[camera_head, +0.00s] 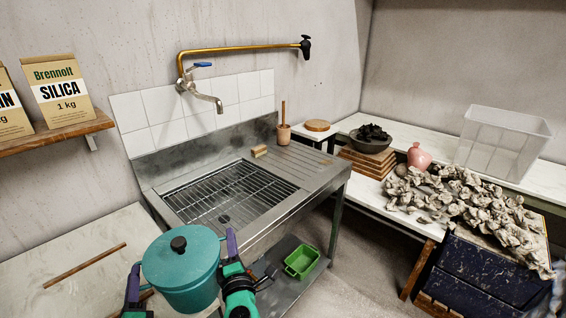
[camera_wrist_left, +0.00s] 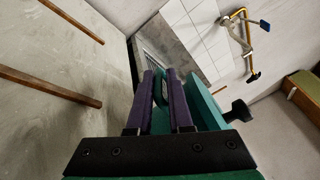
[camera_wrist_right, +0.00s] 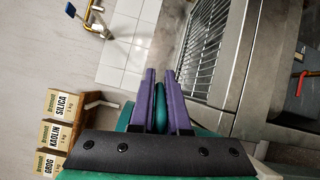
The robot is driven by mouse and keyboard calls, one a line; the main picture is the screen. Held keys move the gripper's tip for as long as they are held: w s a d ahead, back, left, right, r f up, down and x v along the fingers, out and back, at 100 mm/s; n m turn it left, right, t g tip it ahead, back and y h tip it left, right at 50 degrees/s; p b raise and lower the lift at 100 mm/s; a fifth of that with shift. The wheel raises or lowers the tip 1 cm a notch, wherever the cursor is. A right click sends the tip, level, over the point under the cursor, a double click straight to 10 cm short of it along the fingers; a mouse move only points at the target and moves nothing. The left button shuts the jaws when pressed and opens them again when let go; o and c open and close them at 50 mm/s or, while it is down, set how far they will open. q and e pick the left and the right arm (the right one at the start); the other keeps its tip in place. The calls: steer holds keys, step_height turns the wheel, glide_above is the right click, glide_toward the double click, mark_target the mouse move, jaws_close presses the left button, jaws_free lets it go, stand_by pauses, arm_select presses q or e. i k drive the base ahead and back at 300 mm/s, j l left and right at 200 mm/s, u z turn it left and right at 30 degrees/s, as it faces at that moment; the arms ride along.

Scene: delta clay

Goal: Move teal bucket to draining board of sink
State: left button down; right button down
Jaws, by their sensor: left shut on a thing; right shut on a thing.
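The teal bucket (camera_head: 182,270) has a lid with a dark knob and is held in front of the sink at the lower left of the head view. My left gripper (camera_head: 134,275) is shut on its left side, and my right gripper (camera_head: 231,245) is shut on its right side. In the left wrist view the purple fingers (camera_wrist_left: 163,88) close on a teal part. In the right wrist view the fingers (camera_wrist_right: 160,90) also pinch a teal part. The sink (camera_head: 228,196) has a wire rack in its basin. Its ribbed draining board (camera_head: 294,170) is on the right.
A sponge block (camera_head: 260,151) and a wooden pestle in a cup (camera_head: 284,132) stand at the draining board's back edge. The tap (camera_head: 205,97) overhangs the basin. A green bin (camera_head: 301,262) sits on the shelf below. A wooden stick (camera_head: 85,265) lies on the left counter (camera_head: 60,285).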

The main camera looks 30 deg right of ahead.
mark_target(298, 160)
steer(key=z, duration=1.7)
steer(key=i+z, duration=0.25)
steer(key=z, duration=0.2)
steer(key=i+z, duration=0.25)
steer(key=z, duration=0.25)
steer(key=i+z, duration=0.25)
steer(key=z, duration=0.2)
steer(key=i+j+u, duration=0.1)
steer(key=i+u, duration=0.25)
steer(key=i, duration=1.2)
steer(key=i+l+u, duration=0.1)
steer(key=u, duration=1.75)
steer(key=i+j+u, duration=0.2)
steer(key=u, duration=0.25)
steer(key=i+j+u, duration=0.15)
steer(key=u, duration=0.35)
steer(key=i+j, duration=0.1)
steer(key=i, duration=0.5)
